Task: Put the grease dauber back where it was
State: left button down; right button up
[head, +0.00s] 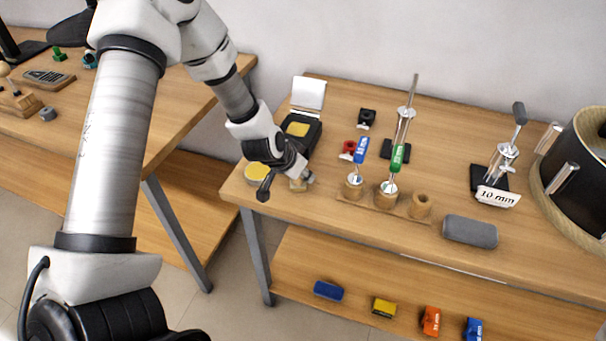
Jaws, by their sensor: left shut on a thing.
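My left gripper (301,174) reaches in from the upper left and points down at the left end of the right-hand table. It is shut on a small tan, wood-coloured piece (298,185), which I take to be the grease dauber. The fingers and wrist hide most of it, and I cannot tell whether it touches the table. A wooden rack (402,210) stands just to the right, with three round holders. A blue-handled tool (360,150) and a green-handled tool (398,158) stand in two holders; the right holder (420,203) is empty. My right gripper is not in view.
A yellow-topped round tin (256,172) and an open black box with a yellow pad (299,130) sit close by the gripper. A grey block (470,231), a "10 mm" stand (497,195) and a black drum (580,165) lie right. Coloured blocks rest on the lower shelf (440,290).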

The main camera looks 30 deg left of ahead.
pick_arm(q)
jog(key=c, duration=1)
grip_release()
jog(key=shift+f, duration=0.1)
jog(key=shift+o, duration=0.2)
jog(key=shift+r, duration=0.35)
jog(key=d+p+v, duration=0.1)
jog(key=p+v, duration=0.5)
jog(key=v, duration=0.5)
jog(key=s+d+f+n+g, duration=0.1)
jog(key=s+d+f+g, duration=0.2)
jog(key=s+f, duration=0.7)
jog(key=s+d+f+n+g+y, duration=0.1)
jog(key=s+d+f+g, duration=0.2)
jog(key=s+f, duration=0.7)
jog(key=s+d, duration=0.2)
jog(key=s, duration=0.1)
jog(key=shift+f+g, duration=0.35)
jog(key=shift+g, duration=0.05)
